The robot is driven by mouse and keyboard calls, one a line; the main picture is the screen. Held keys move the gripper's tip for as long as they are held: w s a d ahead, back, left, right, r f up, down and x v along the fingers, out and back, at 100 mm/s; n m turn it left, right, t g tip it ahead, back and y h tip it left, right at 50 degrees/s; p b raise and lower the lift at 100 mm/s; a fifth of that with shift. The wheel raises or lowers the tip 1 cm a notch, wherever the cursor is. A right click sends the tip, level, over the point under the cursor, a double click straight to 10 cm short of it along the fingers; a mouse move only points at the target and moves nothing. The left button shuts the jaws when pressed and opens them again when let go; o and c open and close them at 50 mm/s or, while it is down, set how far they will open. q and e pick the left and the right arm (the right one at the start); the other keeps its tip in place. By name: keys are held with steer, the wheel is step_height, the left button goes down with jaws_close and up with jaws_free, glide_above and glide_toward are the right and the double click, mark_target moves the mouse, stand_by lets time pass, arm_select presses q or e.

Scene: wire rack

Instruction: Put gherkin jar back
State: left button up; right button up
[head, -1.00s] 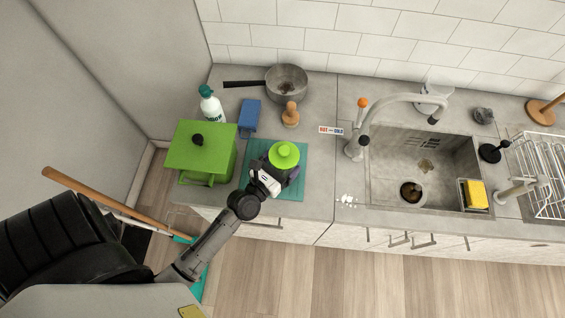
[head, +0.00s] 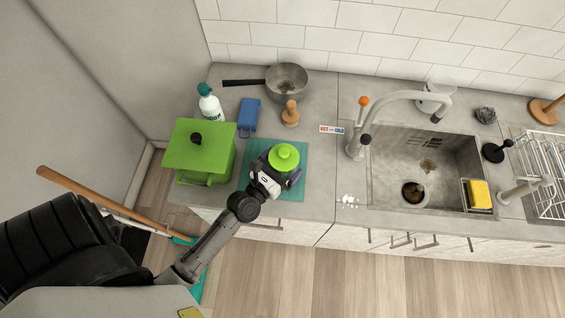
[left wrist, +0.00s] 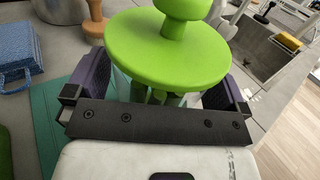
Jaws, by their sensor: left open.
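The gherkin jar, with its round green lid and knob (head: 284,156), stands on the teal mat (head: 292,191) on the counter. Its lid also shows large in the left wrist view (left wrist: 170,48), with pale glass and green contents below the rim. My left gripper (head: 279,172) is open around the jar, one dark finger on each side in the left wrist view (left wrist: 158,90). Whether the fingers touch the glass is hidden by the lid and the gripper's own body. My right gripper is not in view.
A green box-shaped bin (head: 199,151) stands left of the mat. Behind are a white bottle (head: 209,104), a blue box (head: 249,115), a wooden stamper (head: 290,114) and a pan (head: 286,82). The sink (head: 420,165) and wire rack (head: 548,170) are to the right.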

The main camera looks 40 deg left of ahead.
arm_select(q)
steer(key=shift+s, duration=0.3)
steer(key=s, duration=0.3)
steer(key=s+b, duration=0.1)
steer(key=s, duration=0.3)
steer(key=s+d, duration=0.1)
steer(key=s, duration=0.3)
steer(key=shift+b, duration=0.35)
steer(key=shift+d+r+m, duration=0.1)
steer(key=shift+d+m, duration=0.15)
steer(key=shift+m, duration=0.15)
steer(key=d+m+h, duration=0.1)
steer(key=m, duration=0.2)
steer(key=d+m+g+h, duration=0.1)
steer(key=d+m+h, duration=0.1)
steer(key=m, duration=0.1)
steer(key=d+m+g+h, duration=0.1)
steer(key=m, duration=0.3)
steer(key=shift+w+d+f+h, duration=0.25)
steer(key=shift+w+h, duration=0.05)
steer(key=s+a+f+m+g+y, duration=0.1)
steer(key=s+m+g, duration=0.3)
steer(key=m, duration=1)
steer(key=s+f+m+g+y, duration=0.1)
steer(key=s+m+g, duration=0.3)
steer(key=m+g, duration=0.4)
steer(key=f+m, duration=0.1)
steer(key=m, duration=0.5)
steer(key=shift+a+f+y, duration=0.35)
steer(key=shift+f+y, duration=0.05)
